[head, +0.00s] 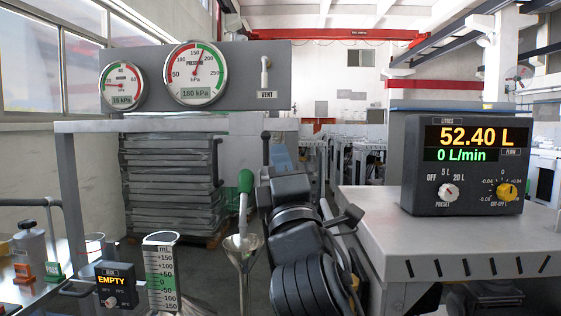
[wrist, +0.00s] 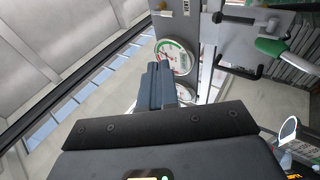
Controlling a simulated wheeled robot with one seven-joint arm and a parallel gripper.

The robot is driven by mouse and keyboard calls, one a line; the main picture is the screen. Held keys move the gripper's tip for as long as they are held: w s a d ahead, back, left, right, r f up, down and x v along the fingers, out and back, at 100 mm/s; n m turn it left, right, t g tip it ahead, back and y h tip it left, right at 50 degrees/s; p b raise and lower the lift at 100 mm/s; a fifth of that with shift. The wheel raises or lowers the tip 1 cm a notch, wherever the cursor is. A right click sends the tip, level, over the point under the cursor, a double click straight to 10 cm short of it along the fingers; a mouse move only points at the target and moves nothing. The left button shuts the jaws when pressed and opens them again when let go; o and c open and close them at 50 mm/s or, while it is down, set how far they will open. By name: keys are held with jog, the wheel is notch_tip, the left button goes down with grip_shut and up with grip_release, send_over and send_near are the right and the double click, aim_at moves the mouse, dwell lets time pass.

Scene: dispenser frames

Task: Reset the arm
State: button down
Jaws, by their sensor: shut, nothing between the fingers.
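My arm (head: 300,255), dark grey and jointed, rises in the middle of the head view, folded in front of the gap between the two benches. In the wrist view my gripper (wrist: 156,75) shows as blue-grey fingers, closed together with nothing between them. The fingers point toward the gauge panel and appear in front of part of it; they appear clear of contact. In the head view I cannot make out the fingertips.
A green-handled nozzle (head: 245,183) stands over a funnel (head: 243,243) beside my arm. The gauge panel (head: 335,70) is behind at left. A display reading 52.40 L (head: 464,160) sits on the right bench (head: 440,232). A graduated measure (head: 161,270) and EMPTY box (head: 115,284) are front left.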

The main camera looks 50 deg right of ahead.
dwell(0.4)
jog(key=s+a+f+m+y, duration=0.1)
jog(key=s+a+f+y, duration=0.25)
jog(key=f, duration=0.45)
jog(key=s+a+f+m+y, duration=0.15)
jog(key=a+f+y, duration=0.25)
jog(key=f, duration=0.4)
jog(key=s+a+f+y, duration=0.3)
jog(key=a+f+y, duration=0.1)
jog(key=f, duration=0.5)
jog(key=s+a+f+m+g+y, duration=0.1)
jog(key=s+f+m, duration=0.2)
jog(key=s, duration=0.5)
jog(key=s+a+f+m+g+y, duration=0.1)
jog(key=s+a+f+m+g, duration=0.1)
jog(key=s, duration=0.7)
jog(key=s+a+f+m+g+y, duration=0.2)
jog(key=s+f+m, duration=0.2)
jog(key=s, duration=0.4)
jog(key=shift+s+a+f+m, duration=0.15)
jog(key=shift+f+m, duration=0.2)
jog(key=shift+f, duration=0.05)
